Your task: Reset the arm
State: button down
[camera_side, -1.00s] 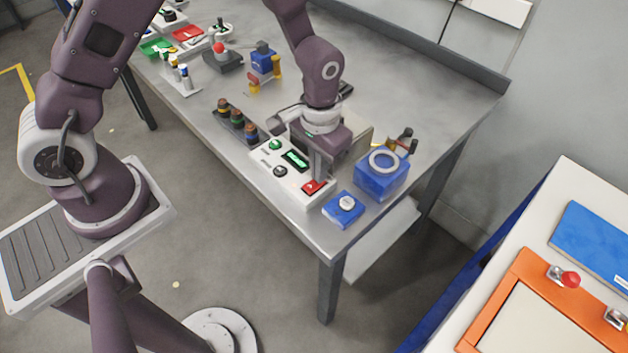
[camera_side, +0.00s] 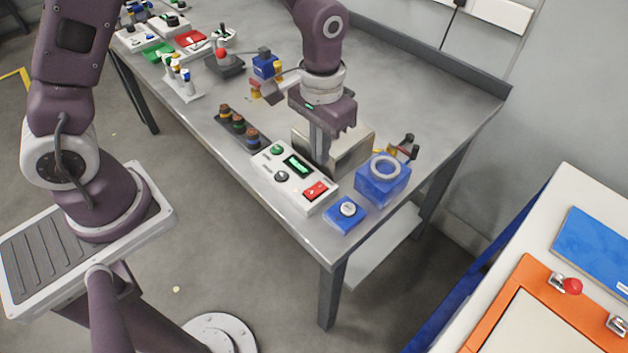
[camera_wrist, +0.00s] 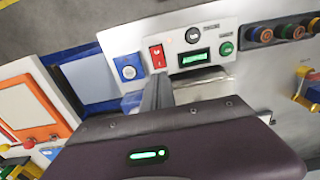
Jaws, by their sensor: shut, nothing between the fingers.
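My gripper (camera_side: 320,155) is shut and empty. In the side view it hangs above the metal table (camera_side: 420,110), just behind the white control panel (camera_side: 290,178). The panel carries a red rocker switch (camera_side: 315,189), a green knob (camera_side: 277,149), a dark knob (camera_side: 281,176) and a lit green display (camera_side: 298,165). In the wrist view the shut fingers (camera_wrist: 157,85) point toward the panel, near the red switch (camera_wrist: 158,56). I cannot tell the exact gap between fingertips and panel.
A blue block with a round button (camera_side: 345,212) and a blue box with a white ring (camera_side: 383,180) stand right of the panel. A grey box (camera_side: 348,150) is behind my gripper. A strip of coloured knobs (camera_side: 238,127) lies to the left. An orange-framed panel (camera_side: 520,290) is at the right.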

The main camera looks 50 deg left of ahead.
notch_tip(320, 180, up, 8)
jog(key=s+a+t, duration=0.1)
jog(key=s+a, duration=0.1)
jog(key=s+a+r+t, duration=0.2)
jog(key=s+r, duration=0.3)
jog(key=s, duration=0.3)
jog(key=s+a+r+t, duration=0.2)
jog(key=s+a+r, duration=0.1)
jog(key=s+r, duration=0.3)
jog(key=s, duration=0.2)
jog(key=shift+s+a+r+t, duration=0.2)
jog(key=shift+s+a+t, duration=0.05)
jog(key=shift+s+t, duration=0.1)
